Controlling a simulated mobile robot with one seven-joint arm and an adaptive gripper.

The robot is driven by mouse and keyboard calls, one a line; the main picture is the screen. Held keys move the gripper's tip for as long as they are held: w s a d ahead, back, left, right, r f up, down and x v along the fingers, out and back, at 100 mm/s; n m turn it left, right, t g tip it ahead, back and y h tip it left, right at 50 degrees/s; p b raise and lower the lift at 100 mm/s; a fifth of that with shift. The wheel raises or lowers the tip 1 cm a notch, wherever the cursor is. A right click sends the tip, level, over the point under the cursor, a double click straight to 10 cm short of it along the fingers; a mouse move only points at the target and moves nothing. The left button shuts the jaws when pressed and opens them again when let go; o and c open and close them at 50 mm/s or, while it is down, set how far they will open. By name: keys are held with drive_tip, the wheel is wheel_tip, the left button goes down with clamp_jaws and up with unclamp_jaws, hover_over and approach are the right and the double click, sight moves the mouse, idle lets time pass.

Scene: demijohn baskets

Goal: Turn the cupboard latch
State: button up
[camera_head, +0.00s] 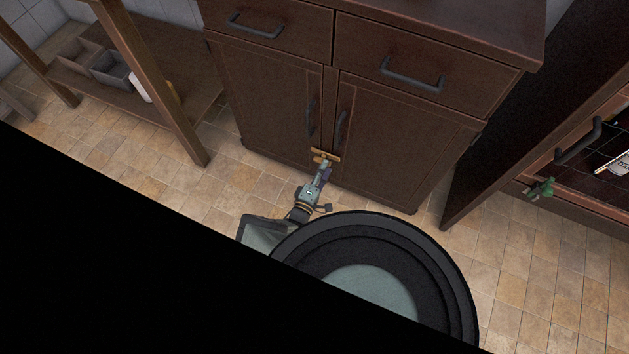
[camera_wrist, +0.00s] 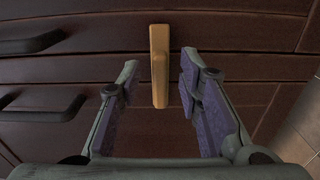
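The cupboard latch (camera_head: 331,156) is a tan bar low on the dark brown cupboard. It lies across the seam between the two shut doors, the left door (camera_head: 277,98) and the right door (camera_head: 397,142). In the wrist view the latch (camera_wrist: 159,64) stands upright in the picture, between my fingers. My gripper (camera_head: 322,170) is in front of the latch, partly covering it in the head view. In the wrist view my gripper (camera_wrist: 160,72) is open, with a gap on both sides of the latch. I cannot tell how deep the fingertips reach around it.
Dark handles (camera_head: 311,118) (camera_head: 340,127) flank the seam above the latch. Two drawers sit above the doors, with handles (camera_head: 256,26) (camera_head: 412,75). A wooden shelf unit (camera_head: 160,85) stands at left. At right is another cabinet with a handle (camera_head: 579,141) and a green object (camera_head: 541,189). Tiled floor lies between.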

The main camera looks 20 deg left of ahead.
drive_tip(key=s, duration=0.9)
drive_tip(key=shift+w+a, duration=0.1)
idle(0.5)
